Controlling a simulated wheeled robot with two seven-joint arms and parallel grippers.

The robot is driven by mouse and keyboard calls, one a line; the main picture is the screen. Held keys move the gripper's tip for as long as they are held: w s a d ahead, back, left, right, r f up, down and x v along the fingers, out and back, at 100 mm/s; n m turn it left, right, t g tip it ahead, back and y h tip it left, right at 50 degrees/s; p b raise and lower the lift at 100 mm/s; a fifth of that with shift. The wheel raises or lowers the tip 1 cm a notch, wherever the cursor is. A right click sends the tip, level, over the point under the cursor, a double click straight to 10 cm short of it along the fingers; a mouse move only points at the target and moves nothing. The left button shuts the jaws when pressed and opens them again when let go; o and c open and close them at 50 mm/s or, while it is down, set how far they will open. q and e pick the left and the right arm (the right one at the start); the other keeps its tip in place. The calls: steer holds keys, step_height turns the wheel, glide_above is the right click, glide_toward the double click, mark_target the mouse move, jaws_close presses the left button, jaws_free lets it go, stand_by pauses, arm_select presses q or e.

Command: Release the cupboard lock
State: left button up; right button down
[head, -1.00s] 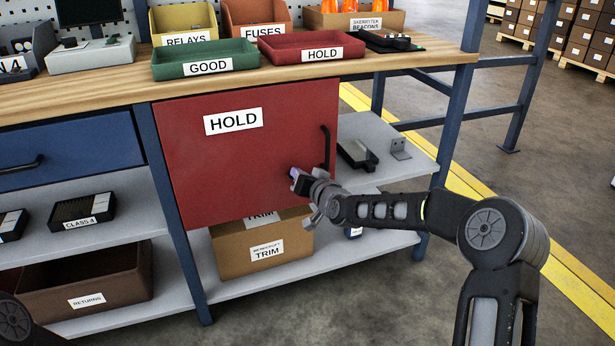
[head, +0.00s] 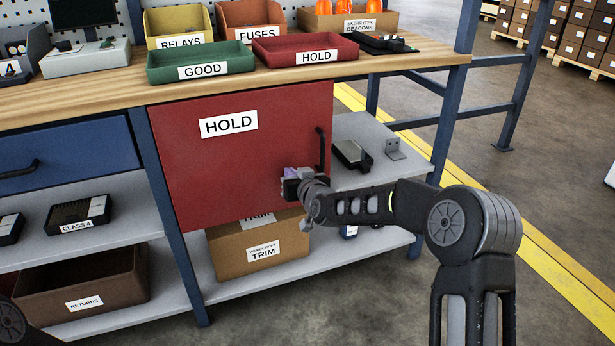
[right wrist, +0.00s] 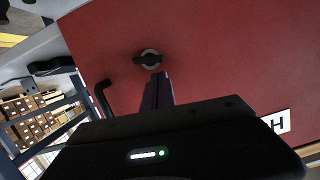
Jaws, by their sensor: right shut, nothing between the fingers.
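The red cupboard door (head: 235,155), labelled HOLD, hangs below the workbench top and looks closed. Its black bar handle (head: 320,150) is near the right edge. In the right wrist view a round grey lock with a dark turn-piece (right wrist: 149,59) sits on the red door (right wrist: 220,60), close to the handle (right wrist: 103,98). My right gripper (head: 288,184) is at the door, left of and below the handle, and hides the lock in the head view. Its shut, empty fingers (right wrist: 158,88) point at the lock's lower side. I cannot tell if they touch it. My left gripper is out of view.
Trays and bins, including the green GOOD tray (head: 200,66) and red HOLD tray (head: 308,49), stand on the bench above. A TRIM box (head: 235,248) sits on the lower shelf. A blue bench leg (head: 432,160) stands right of the door.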

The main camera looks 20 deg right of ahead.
steer(key=r, duration=0.1)
steer(key=r+p, duration=0.1)
steer(key=r, duration=0.1)
steer(key=shift+d+r, duration=0.3)
steer(key=shift+d, duration=0.1)
steer(key=p+v, duration=0.1)
steer(key=v, duration=0.8)
steer(key=shift+s+d+f, duration=0.2)
steer(key=shift+s+f, duration=0.1)
steer(key=shift+s, duration=0.2)
